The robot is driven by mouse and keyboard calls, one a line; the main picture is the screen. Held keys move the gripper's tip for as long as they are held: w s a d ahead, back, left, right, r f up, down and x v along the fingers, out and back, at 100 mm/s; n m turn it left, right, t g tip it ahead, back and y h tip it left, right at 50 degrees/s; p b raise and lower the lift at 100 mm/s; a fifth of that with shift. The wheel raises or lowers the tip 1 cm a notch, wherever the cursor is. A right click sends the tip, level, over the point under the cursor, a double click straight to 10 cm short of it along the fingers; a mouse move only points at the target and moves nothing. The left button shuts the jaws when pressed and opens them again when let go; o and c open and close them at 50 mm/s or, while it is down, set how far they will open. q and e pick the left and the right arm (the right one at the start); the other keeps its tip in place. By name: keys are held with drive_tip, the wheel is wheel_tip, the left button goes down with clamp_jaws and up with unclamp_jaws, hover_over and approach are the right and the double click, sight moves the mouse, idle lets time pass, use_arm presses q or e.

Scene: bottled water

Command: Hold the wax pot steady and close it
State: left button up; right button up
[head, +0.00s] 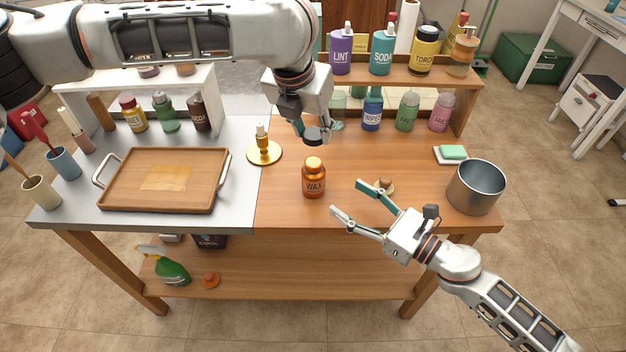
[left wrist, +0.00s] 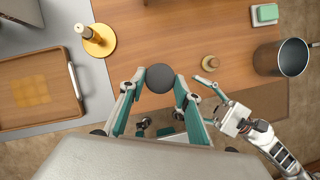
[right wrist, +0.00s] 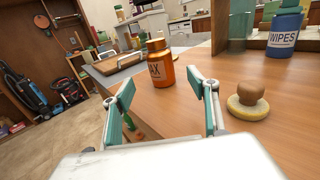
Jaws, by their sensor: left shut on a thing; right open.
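My left gripper (head: 308,128) is shut on a dark round lid (head: 313,137), held above and slightly behind the pot. In the left wrist view the lid (left wrist: 160,78) sits between the fingertips, and the pot cannot be made out there. My right gripper (head: 346,200) is open and empty, right of and nearer than the pot. In the right wrist view the pot stands beyond its parted fingers (right wrist: 163,90).
A wooden-knobbed applicator (head: 385,186) lies right of the pot, near my right gripper. A brass candlestick (head: 263,152) and a wooden tray (head: 165,182) are left. A metal pot (head: 475,187) and a green sponge (head: 453,152) are right. Bottles line the back shelf.

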drive_tip(key=x, duration=1.2)
clamp_jaws()
use_arm(q)
hover_over(314, 162)
drive_tip(key=shift+s+a+f, duration=0.1)
drive_tip(key=shift+s+f, duration=0.05)
drive_tip(key=shift+f, duration=0.7)
drive_tip(key=shift+s+a+f, duration=0.1)
drive_tip(key=shift+s+f, duration=0.05)
drive_tip(key=shift+f, duration=0.65)
drive_tip(key=shift+s+a+f, duration=0.1)
drive_tip(key=shift+s+f, duration=0.05)
drive_tip(key=shift+f, duration=0.7)
drive_tip(key=shift+f, duration=0.1)
drive_tip(key=shift+f, duration=0.75)
drive_tip(key=shift+f, duration=0.6)
